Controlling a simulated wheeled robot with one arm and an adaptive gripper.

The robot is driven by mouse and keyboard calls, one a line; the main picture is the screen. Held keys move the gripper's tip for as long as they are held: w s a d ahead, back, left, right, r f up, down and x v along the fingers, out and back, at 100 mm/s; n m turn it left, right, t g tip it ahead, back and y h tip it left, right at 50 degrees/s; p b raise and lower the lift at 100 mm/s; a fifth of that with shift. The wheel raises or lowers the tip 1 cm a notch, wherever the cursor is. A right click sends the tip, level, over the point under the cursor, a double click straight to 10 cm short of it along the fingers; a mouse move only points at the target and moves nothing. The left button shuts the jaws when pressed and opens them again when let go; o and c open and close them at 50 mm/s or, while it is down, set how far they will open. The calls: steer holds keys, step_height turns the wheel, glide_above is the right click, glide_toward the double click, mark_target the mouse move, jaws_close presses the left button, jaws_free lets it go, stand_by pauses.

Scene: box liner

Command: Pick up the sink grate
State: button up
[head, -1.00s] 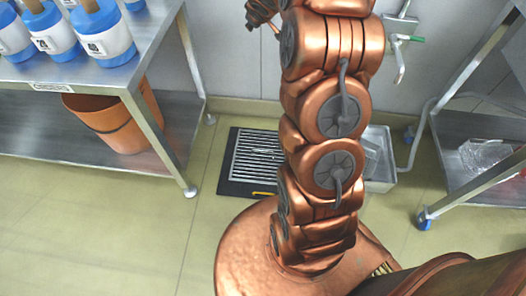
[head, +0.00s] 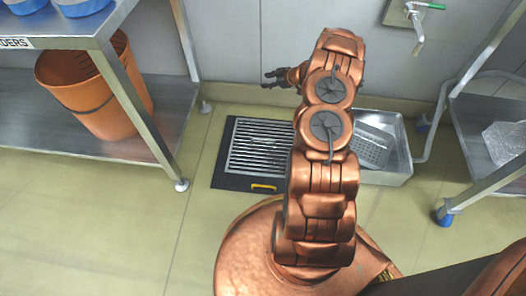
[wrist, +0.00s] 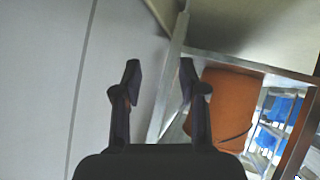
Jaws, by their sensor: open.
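A low metal sink basin (head: 397,168) stands on the floor against the back wall, right of my arm. A grey perforated grate (head: 371,146) sits inside it, tilted, with its left part hidden behind my arm. My gripper (head: 272,78) is above the floor near the back wall, up and left of the basin, pointing left and well apart from the grate. In the wrist view my gripper (wrist: 158,78) is open with nothing between its fingers. The grate is not in the wrist view.
A black-framed slatted floor panel (head: 230,182) with a yellow handle lies left of my arm. A metal table (head: 130,95) with an orange bucket (head: 85,95) stands at left. A wheeled rack (head: 468,125) stands at right, and a wall tap (head: 417,30) is above the basin.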

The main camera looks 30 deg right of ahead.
steer(key=s+a+f+g+y+b, duration=0.1)
steer(key=s+f+b, duration=0.1)
steer(key=s+f, duration=0.35)
steer(key=s+a+f+y+b, duration=0.1)
steer(key=s+f+y+b, duration=0.15)
steer(key=f, duration=0.55)
steer(key=n+g+y+b, duration=0.1)
glide_toward(263, 140)
steer(key=shift+w+a+f, duration=0.25)
steer(key=shift+w+f, duration=0.1)
steer(key=shift+w, duration=0.2)
steer(key=shift+w+a+f, duration=0.25)
steer(key=shift+w+f, duration=0.05)
steer(key=shift+w, duration=0.2)
steer(key=shift+s+a+f+b, duration=0.1)
steer(key=shift+a+f+b, duration=0.05)
steer(key=shift+f+b, duration=0.15)
steer(key=shift+w+a+f+y, duration=0.15)
steer(key=shift+w+a+y, duration=0.05)
steer(key=shift+a+y, duration=0.1)
steer(key=shift+b+x, duration=0.65)
steer(key=shift+x, duration=0.2)
steer(key=b+x, duration=0.3)
steer(key=x, duration=0.1)
steer(key=shift+f, duration=0.3)
steer(key=shift+w+a+f, duration=0.1)
steer(key=shift+w+a, duration=0.15)
